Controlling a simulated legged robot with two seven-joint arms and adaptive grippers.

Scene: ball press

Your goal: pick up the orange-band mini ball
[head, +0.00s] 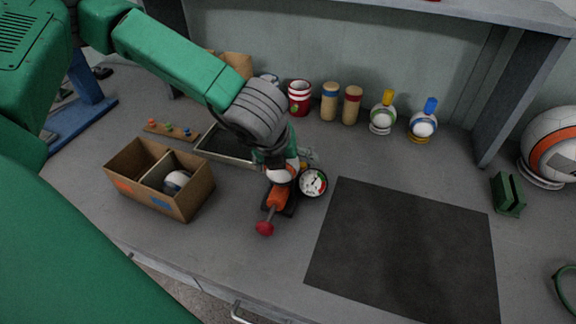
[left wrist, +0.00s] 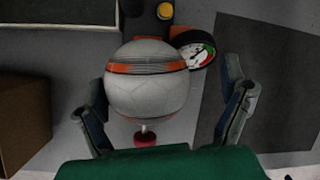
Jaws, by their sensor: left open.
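The orange-band mini ball (left wrist: 148,85) is white with an orange band and lies between the fingers of my left gripper (left wrist: 165,95) in the left wrist view. In the head view the ball (head: 281,174) shows partly below my left gripper (head: 277,160), whose body hides its upper part. The fingers are open, one on each side, with a visible gap to the ball in the wrist view. An orange pump-like device (head: 275,197) with a red knob (head: 265,228) is beside or under the ball; I cannot tell which. My right gripper is not in view.
A round gauge (head: 313,182) is close right of the ball. A divided cardboard box (head: 190,203) holding another ball (head: 176,181) stands left. A grey tray (head: 208,143) is behind the gripper. A dark mat (head: 400,250) lies bare at right. Cups and banded balls line the back.

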